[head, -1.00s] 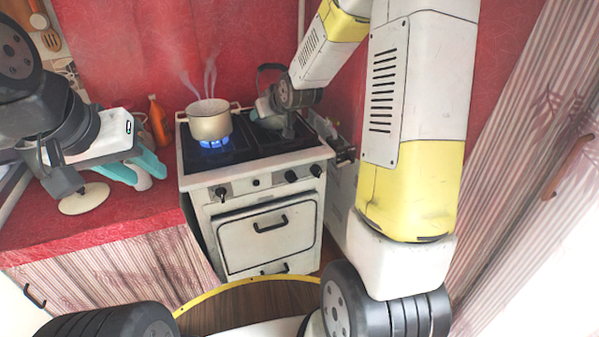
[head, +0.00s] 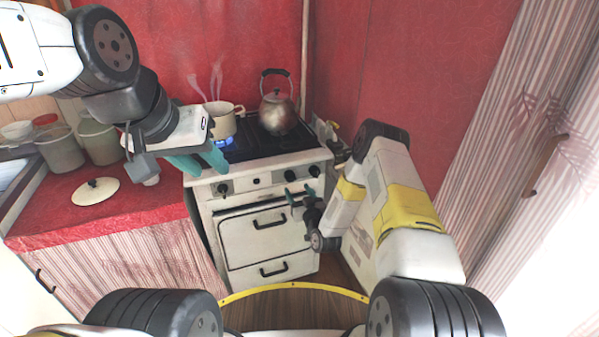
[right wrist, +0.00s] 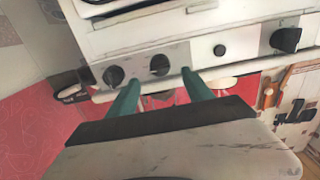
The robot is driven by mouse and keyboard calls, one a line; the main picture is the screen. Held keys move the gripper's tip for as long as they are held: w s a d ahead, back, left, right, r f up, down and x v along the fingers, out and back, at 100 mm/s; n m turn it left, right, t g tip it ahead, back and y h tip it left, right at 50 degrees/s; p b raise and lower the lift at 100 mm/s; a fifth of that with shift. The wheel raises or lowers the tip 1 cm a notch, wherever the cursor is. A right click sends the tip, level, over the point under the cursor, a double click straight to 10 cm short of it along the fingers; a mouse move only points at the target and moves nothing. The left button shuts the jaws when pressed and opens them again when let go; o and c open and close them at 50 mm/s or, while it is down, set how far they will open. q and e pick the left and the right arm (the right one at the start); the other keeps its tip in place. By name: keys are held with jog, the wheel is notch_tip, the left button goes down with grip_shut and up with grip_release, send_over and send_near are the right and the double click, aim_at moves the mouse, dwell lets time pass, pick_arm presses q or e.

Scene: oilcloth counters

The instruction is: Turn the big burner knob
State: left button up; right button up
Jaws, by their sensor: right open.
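The white stove (head: 235,203) has dark knobs along its front panel: a left knob (head: 222,188), a middle-right knob (head: 290,175) and a right knob (head: 314,170). I cannot tell by size which is the big burner's. My right gripper (head: 299,192) is open and empty in front of the two right-hand knobs. In the right wrist view the panel appears upside down, and the teal fingers (right wrist: 161,85) point at it on either side of the middle-right knob (right wrist: 159,65). Contact is not visible. My left gripper (head: 198,162) looks open, above the counter by the stove's left edge.
A cream pot (head: 220,122) steams over a blue flame on the left burner. A metal kettle (head: 278,112) stands on the back right burner. A round lid (head: 95,191) and several containers sit on the red counter (head: 60,220). Floor before the oven is clear.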

aim_at(292, 181)
jog(key=x, duration=0.7)
jog(key=shift+w+f, duration=0.1)
jog(key=shift+w, duration=0.2)
grip_shut()
